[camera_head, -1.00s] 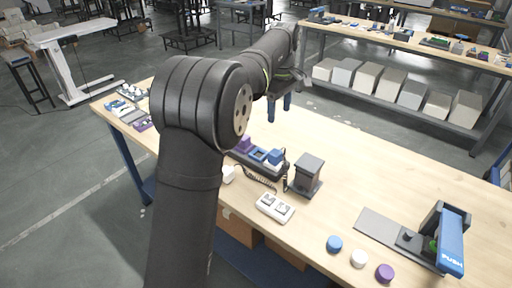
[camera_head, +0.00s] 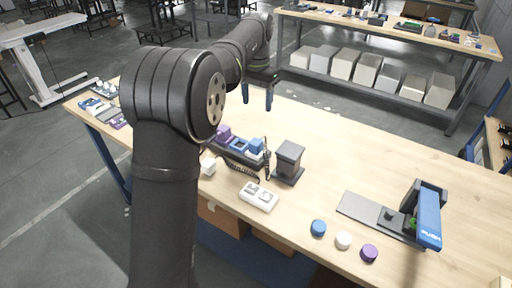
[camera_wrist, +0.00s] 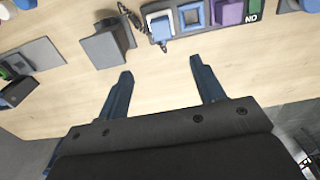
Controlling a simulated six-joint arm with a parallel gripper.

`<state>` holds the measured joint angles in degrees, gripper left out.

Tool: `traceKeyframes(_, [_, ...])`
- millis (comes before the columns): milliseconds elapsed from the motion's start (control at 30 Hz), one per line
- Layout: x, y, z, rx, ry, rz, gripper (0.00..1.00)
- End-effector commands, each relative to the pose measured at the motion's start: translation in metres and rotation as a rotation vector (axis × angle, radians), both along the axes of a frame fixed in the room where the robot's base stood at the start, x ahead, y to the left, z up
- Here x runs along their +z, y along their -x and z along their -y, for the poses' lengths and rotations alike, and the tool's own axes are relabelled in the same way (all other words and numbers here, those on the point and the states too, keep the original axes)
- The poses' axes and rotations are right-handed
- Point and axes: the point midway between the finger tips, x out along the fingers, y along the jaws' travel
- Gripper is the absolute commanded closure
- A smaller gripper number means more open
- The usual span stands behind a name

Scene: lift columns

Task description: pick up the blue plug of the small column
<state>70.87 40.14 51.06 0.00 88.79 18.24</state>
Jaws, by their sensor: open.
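A blue plug (camera_head: 256,146) sits above a white part at the right end of a dark holder (camera_head: 243,168) on the table. The holder also carries a blue square frame (camera_head: 240,145) and a purple block (camera_head: 223,134). In the wrist view, the blue frame (camera_wrist: 192,16), purple block (camera_wrist: 228,12) and a white part with blue at its edge (camera_wrist: 160,24) show at the top. A small dark grey column (camera_head: 289,159) stands just right of the holder. My gripper (camera_head: 258,104) is open and empty above the table, beyond the holder; its two fingers (camera_wrist: 161,66) show apart.
A white two-button box (camera_head: 259,196) lies in front. Blue (camera_head: 318,228), white (camera_head: 343,240) and purple (camera_head: 369,253) round caps lie near the front edge. A press-like device (camera_head: 427,213) stands at right. A dark cable (camera_head: 267,165) runs between holder and column.

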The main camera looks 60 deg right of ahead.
Motion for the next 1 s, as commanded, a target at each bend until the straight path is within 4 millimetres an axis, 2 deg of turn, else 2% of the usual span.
traceKeyframes(167, [-0.020,0.000,0.000,-0.019,-0.003,-0.001,0.38])
traceKeyframes(500, [-0.093,0.000,-0.001,-0.017,-0.004,-0.001,0.38])
traceKeyframes(600, [-0.109,0.000,0.000,-0.016,-0.002,-0.001,0.38])
traceKeyframes(867, [-0.128,-0.001,-0.001,-0.016,-0.002,-0.001,0.38])
traceKeyframes(1000, [-0.149,-0.002,-0.002,-0.016,-0.003,-0.001,0.38])
